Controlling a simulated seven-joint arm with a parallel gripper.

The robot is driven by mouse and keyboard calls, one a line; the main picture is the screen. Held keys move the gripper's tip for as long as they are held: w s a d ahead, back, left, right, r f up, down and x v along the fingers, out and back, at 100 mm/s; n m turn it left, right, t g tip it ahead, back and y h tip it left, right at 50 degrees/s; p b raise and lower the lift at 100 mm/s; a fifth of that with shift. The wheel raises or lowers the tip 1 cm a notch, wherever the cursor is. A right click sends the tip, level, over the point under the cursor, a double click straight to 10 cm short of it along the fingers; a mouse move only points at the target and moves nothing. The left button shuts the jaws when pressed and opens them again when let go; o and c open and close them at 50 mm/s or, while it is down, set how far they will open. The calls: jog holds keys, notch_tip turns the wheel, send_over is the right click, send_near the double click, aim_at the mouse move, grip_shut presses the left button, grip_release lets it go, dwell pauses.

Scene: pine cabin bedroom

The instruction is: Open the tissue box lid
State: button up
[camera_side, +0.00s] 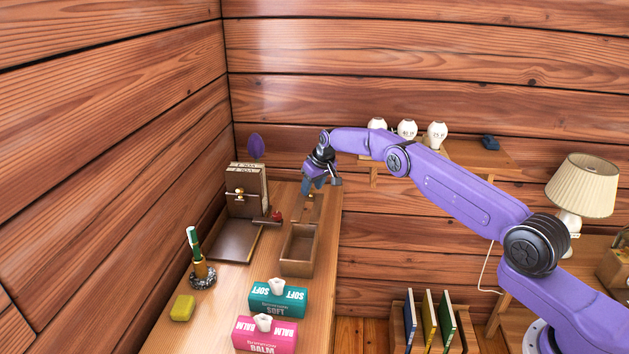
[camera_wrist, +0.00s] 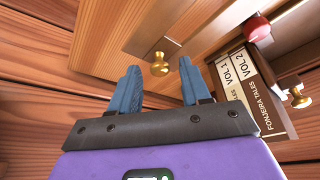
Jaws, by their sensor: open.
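A brown wooden box (camera_side: 298,267) stands on the desk, its top showing a recessed, seemingly open inside. Behind it is a wooden panel with a small brass knob, probably its lid; I cannot tell its exact angle. In the wrist view the panel (camera_wrist: 190,22) and brass knob (camera_wrist: 160,67) lie beyond my fingertips. My gripper (camera_side: 314,188) is above and behind the box, near the panel. Its blue fingers (camera_wrist: 159,76) are apart with nothing between them; the knob appears in line with the gap, contact not visible.
A teal SOFT pack (camera_side: 290,311) and pink BALM pack (camera_side: 278,339) stand in front of the box. Left are a book stand (camera_side: 240,205), a red-ended object (camera_side: 277,215), a pen holder (camera_side: 202,276) and a yellow block (camera_side: 183,308). Books (camera_wrist: 252,92) show close in the wrist view.

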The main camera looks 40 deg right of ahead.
jog(key=shift+r, duration=0.1)
jog(key=v, duration=1.7)
jog(key=shift+r, duration=0.15)
jog(key=s+a+r+n+g+y, duration=0.1)
jog(key=s+a+r+n, duration=0.15)
jog(key=s+a, duration=0.75)
jog(key=s+a+r+n+g, duration=0.1)
jog(key=s+a+n, duration=0.2)
jog(key=s+a, duration=0.75)
jog(key=s+d+f+n, duration=0.1)
jog(key=s+d+n, duration=0.1)
jog(key=s, duration=0.9)
jog(key=s+d+f+n+g, duration=0.1)
jog(key=s+d+n, duration=0.1)
jog(key=s, duration=0.9)
jog(key=s+d+f+n+g, duration=0.1)
jog(key=s+d, duration=0.3)
jog(key=s, duration=0.7)
jog(key=shift+f+n+h, duration=0.4)
jog(key=shift+f+n, duration=0.05)
jog(key=shift+n, duration=0.4)
